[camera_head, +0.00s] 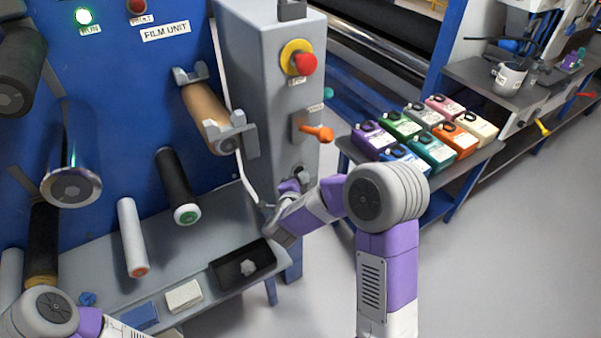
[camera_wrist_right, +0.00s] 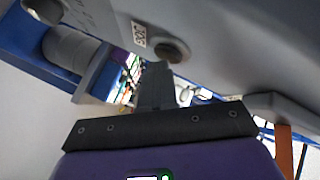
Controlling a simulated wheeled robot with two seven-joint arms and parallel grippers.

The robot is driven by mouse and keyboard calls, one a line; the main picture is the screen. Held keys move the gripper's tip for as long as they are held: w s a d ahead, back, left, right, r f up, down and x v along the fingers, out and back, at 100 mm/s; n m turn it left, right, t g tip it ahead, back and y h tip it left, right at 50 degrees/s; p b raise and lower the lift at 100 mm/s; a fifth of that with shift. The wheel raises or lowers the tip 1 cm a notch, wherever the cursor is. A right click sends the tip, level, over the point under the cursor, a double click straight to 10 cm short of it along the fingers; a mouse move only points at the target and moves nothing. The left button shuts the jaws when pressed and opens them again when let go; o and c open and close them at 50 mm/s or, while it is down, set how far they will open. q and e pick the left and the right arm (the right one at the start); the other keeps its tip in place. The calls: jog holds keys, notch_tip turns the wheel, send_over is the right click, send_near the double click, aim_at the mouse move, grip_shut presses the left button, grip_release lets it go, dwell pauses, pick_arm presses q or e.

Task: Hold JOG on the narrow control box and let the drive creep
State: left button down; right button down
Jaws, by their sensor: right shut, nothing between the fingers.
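The narrow control box (camera_head: 278,100) is a tall grey box on the right side of the blue film unit. It carries a red stop button (camera_head: 305,63) on a yellow disc and an orange lever (camera_head: 318,132). In the right wrist view the JOG label (camera_wrist_right: 138,34) sits beside a round dark button (camera_wrist_right: 172,50). My right gripper (camera_wrist_right: 156,68) is shut and empty, its tip right at that button's edge; I cannot tell whether it touches or presses it. In the head view my right gripper (camera_head: 298,177) is small at the box's lower front. My left gripper is out of view.
A green RUN lamp (camera_head: 84,16) is lit on the blue panel. Several rollers, including a brown film roll (camera_head: 206,112), project from it above a grey shelf (camera_head: 200,245). Coloured canisters (camera_head: 433,150) stand on a table to the right. The floor (camera_head: 520,230) at right is clear.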

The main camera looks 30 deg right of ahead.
jog(key=shift+s, duration=0.1)
dwell(0.8)
jog(key=shift+s, duration=0.75)
jog(key=shift+s+d+b, duration=0.15)
jog(key=shift+s+b, duration=0.25)
jog(key=shift+s, duration=0.85)
jog(key=shift+s+d+b, duration=0.1)
jog(key=shift+s+b, duration=0.3)
jog(key=shift+s, duration=0.85)
jog(key=shift+f, duration=0.1)
